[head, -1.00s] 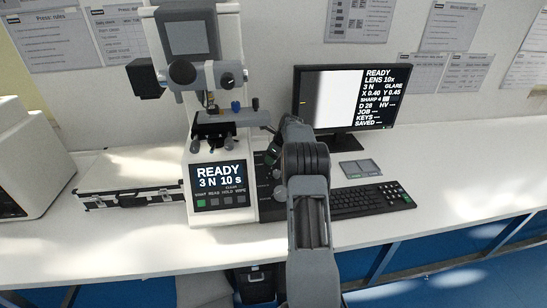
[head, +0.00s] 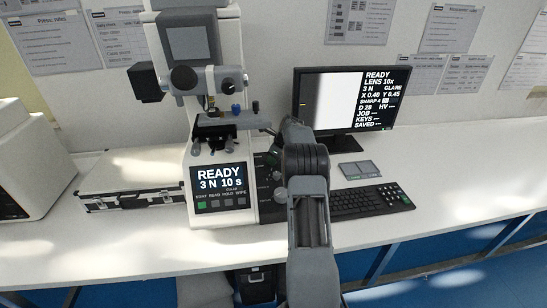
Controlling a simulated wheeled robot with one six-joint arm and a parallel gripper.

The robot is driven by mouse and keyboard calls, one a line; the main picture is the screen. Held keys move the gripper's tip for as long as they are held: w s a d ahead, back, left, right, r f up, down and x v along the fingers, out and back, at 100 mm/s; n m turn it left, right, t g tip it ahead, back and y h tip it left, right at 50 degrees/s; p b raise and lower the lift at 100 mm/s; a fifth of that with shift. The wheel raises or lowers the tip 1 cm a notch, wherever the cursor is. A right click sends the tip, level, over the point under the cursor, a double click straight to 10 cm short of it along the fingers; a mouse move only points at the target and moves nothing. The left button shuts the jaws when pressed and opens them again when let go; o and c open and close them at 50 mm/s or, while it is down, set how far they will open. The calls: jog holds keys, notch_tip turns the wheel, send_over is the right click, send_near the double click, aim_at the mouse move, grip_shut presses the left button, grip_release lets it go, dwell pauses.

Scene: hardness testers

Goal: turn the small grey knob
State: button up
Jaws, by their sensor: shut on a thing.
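The hardness tester (head: 208,100) stands at the left of centre, its front screen (head: 221,177) reading READY, 3 N, 10 s. A dark control panel (head: 264,207) lies along its right side. My arm reaches up from the bottom, and its wrist covers much of this panel. My gripper (head: 271,158) is at the panel's upper part, mostly hidden behind my wrist. It is shut on the small grey knob, but the fingers and the contact are too dark and covered to make out. The knob's pointer or angle cannot be seen.
A monitor (head: 387,98) reads READY, LENS 10x, 3 N, GLARE. A keyboard (head: 375,199) and a small grey pad (head: 360,169) lie right of my arm. A silver case (head: 130,184) lies left of the tester. The white bench (head: 440,160) is clear at the right.

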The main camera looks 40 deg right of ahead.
jog(key=n+p, duration=0.2)
jog(key=n+g+y+p, duration=0.1)
jog(key=n+p, duration=0.1)
jog(key=shift+d+r, duration=0.1)
jog(key=shift+r, duration=0.1)
jog(key=n+p, duration=0.1)
jog(key=n, duration=0.1)
jog(key=n+g+y+p, duration=0.1)
jog(key=n, duration=0.1)
jog(key=shift+w+f+n+g+p, duration=0.1)
jog(key=shift+f+n+g+p, duration=0.1)
jog(key=shift+n+g+p, duration=0.15)
jog(key=shift+n+g, duration=0.25)
jog(key=shift+n, duration=0.4)
jog(key=o, duration=0.9)
jog(key=shift+o, duration=0.2)
